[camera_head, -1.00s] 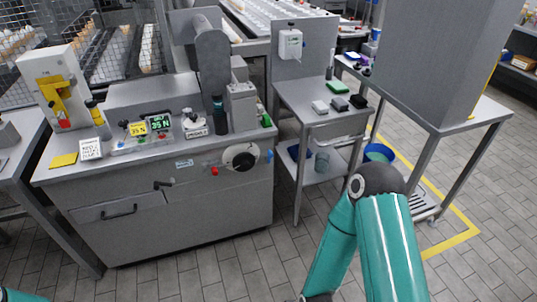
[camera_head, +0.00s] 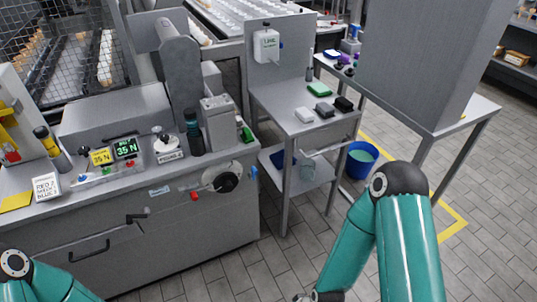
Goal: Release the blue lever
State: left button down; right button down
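A small blue part (camera_head: 253,171), which looks like the blue lever, sticks out at the right end of the grey machine's (camera_head: 190,240) front, beside a round black-and-white dial (camera_head: 226,179). It is too small to tell its exact position. My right arm comes in at the lower right, bent at the elbow, with its gripper below the picture's bottom edge. My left arm shows at the lower left corner, its gripper also out of view. Neither arm touches the machine in this view.
A red knob (camera_head: 194,196) sits left of the dial and a black handle (camera_head: 137,218) further left. A metal side table (camera_head: 290,100) and a blue bucket (camera_head: 361,160) stand right of the machine. The tiled floor between is clear.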

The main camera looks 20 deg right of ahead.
aim_at(254, 172)
jog(key=z, duration=0.4)
jog(key=i, duration=1.45)
jog(key=u, duration=0.15)
